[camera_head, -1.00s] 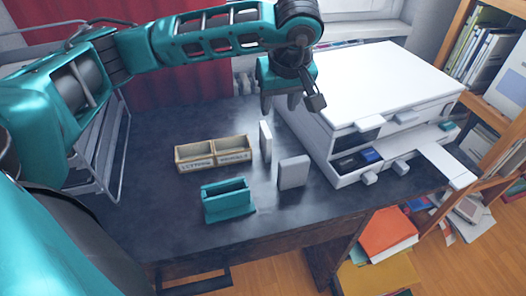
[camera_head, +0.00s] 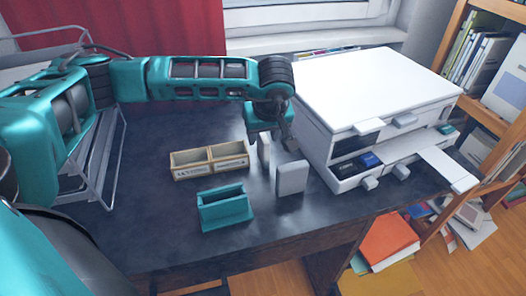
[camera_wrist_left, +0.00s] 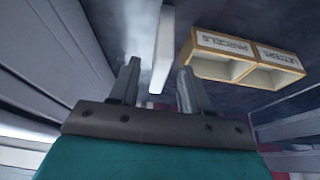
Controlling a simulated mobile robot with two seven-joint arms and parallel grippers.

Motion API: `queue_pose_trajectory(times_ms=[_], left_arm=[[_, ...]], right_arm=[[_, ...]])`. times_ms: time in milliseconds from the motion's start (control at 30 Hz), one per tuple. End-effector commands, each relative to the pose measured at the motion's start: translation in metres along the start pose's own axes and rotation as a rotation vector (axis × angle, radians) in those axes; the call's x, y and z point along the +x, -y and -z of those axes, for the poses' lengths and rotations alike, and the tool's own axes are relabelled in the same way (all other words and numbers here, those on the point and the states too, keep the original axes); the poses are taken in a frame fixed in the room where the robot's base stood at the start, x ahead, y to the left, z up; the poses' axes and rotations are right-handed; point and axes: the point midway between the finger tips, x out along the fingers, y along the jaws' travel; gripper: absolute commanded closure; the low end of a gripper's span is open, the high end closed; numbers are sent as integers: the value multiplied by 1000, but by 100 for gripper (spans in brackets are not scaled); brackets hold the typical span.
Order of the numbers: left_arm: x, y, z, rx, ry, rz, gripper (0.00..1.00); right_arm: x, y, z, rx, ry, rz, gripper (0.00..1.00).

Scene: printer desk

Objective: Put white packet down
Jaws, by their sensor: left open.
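A thin white packet (camera_head: 264,149) stands upright on the dark desk, just right of the two-compartment wooden box (camera_head: 210,160). A second white block (camera_head: 292,178) stands upright nearer the front edge; I cannot tell which one the task means. My left gripper (camera_head: 269,140) points down right at the thin packet, hiding its upper part in the head view. In the left wrist view, the white packet (camera_wrist_left: 164,45) lines up between the two open fingertips (camera_wrist_left: 159,70). I cannot tell whether a finger touches it. My right gripper is not in view.
A large white printer (camera_head: 375,90) stands close to the right of the gripper. A teal holder (camera_head: 225,208) stands in front of the wooden box, which also shows in the left wrist view (camera_wrist_left: 240,55). The desk (camera_head: 130,225) is bare at the left front.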

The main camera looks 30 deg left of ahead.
Motion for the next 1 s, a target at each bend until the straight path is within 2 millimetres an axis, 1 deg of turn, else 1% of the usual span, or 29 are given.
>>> queue_pose_trajectory(times_ms=[33,133,400,900,1000], left_arm=[[9,0,-1,0,2,2,53],[18,0,-1,0,0,1,53],[20,-1,-1,1,0,-1,53],[20,-1,-1,1,0,-1,100],[19,-1,0,1,0,-1,100]], right_arm=[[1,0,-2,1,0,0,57],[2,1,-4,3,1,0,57],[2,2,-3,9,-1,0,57],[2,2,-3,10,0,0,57],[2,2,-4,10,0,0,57]])
